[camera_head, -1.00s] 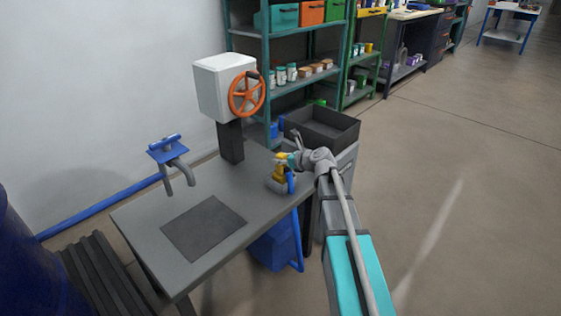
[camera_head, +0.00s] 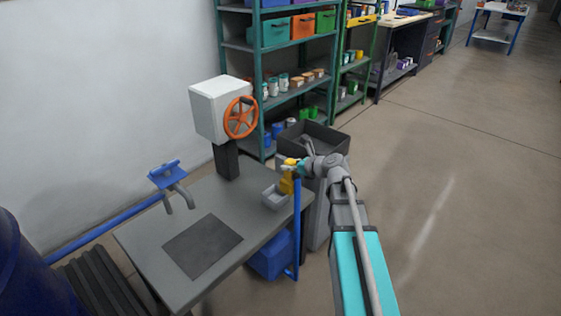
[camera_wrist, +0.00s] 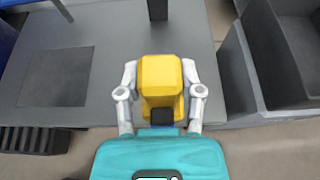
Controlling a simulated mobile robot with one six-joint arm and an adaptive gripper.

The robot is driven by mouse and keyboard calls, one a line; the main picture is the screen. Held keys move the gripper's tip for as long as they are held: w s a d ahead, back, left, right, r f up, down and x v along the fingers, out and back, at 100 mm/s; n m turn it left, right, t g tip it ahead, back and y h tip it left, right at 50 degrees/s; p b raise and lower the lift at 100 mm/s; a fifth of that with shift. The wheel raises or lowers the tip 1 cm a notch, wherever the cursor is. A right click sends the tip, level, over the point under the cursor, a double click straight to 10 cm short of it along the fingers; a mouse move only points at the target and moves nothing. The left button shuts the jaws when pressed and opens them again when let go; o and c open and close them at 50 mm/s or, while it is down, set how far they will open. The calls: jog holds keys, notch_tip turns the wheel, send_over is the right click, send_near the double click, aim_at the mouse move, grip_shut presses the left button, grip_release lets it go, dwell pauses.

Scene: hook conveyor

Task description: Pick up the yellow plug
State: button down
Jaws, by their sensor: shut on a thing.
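The yellow plug (camera_wrist: 161,82) is between the two grey fingers of my gripper (camera_wrist: 160,95) in the wrist view, with a dark part at its near end. My gripper is shut on it. In the head view the yellow plug (camera_head: 287,184) shows small beside my gripper (camera_head: 292,168), at the right end of the grey table (camera_head: 150,235). A small grey holder (camera_head: 272,200) stands on the table just left of and below the plug. The plug looks raised above the holder, though the exact gap is hard to tell.
A white box with an orange handwheel (camera_head: 240,118) stands on a dark post at the table's back. A blue tap (camera_head: 168,175) is at the left. A dark open bin (camera_head: 325,138) stands beyond the gripper. Shelves line the wall. Floor at the right is clear.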

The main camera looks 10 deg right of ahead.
jog(key=p+v, duration=0.2)
jog(key=v, duration=0.5)
jog(key=shift+s+d+r, duration=0.1)
jog(key=shift+s, duration=0.1)
jog(key=shift+r+p, duration=0.1)
jog(key=shift+p, duration=0.2)
